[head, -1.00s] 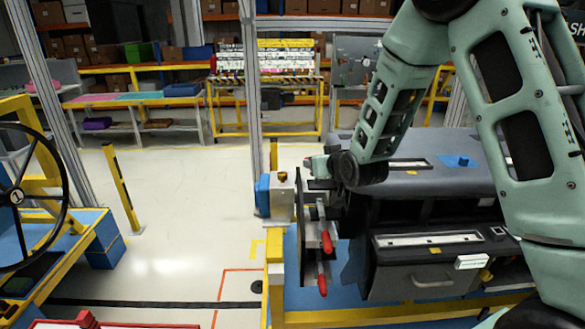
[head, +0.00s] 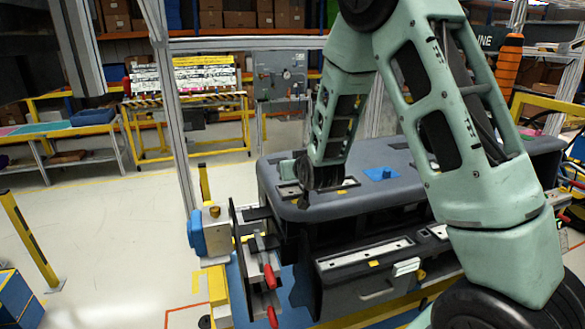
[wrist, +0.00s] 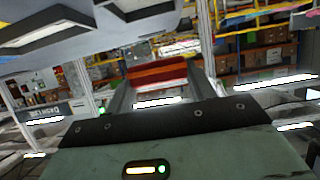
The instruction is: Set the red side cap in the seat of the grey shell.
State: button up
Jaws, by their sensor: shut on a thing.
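The red side cap (wrist: 158,74) shows in the wrist view as a red bar between the two fingers of my gripper (wrist: 160,88), which is shut on it. In the head view the grey shell (head: 345,207) lies on the fixture at centre right, long and dark, with recesses in its top and front. My gripper's hand is partly visible there beside the wrist, over the shell's left top end. The fingers and the cap cannot be made out in that view. I cannot tell which recess is the cap's seat.
Clamps with red handles (head: 269,276) and a blue and grey box (head: 197,234) stand at the shell's left end. A blue part (head: 381,174) lies on its top. A silver post (head: 176,110) rises behind. The floor at left is mostly clear.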

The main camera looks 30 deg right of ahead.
jog(key=shift+f, duration=0.1)
notch_tip(320, 180, down, 6)
jog(key=b, duration=0.6)
jog(key=shift+b, duration=0.35)
jog(key=o, duration=1)
jog(key=shift+o, duration=0.2)
jog(key=shift+s, duration=0.1)
jog(key=b+v, duration=1.1)
jog(key=v, duration=0.6)
jog(key=shift+s, duration=0.15)
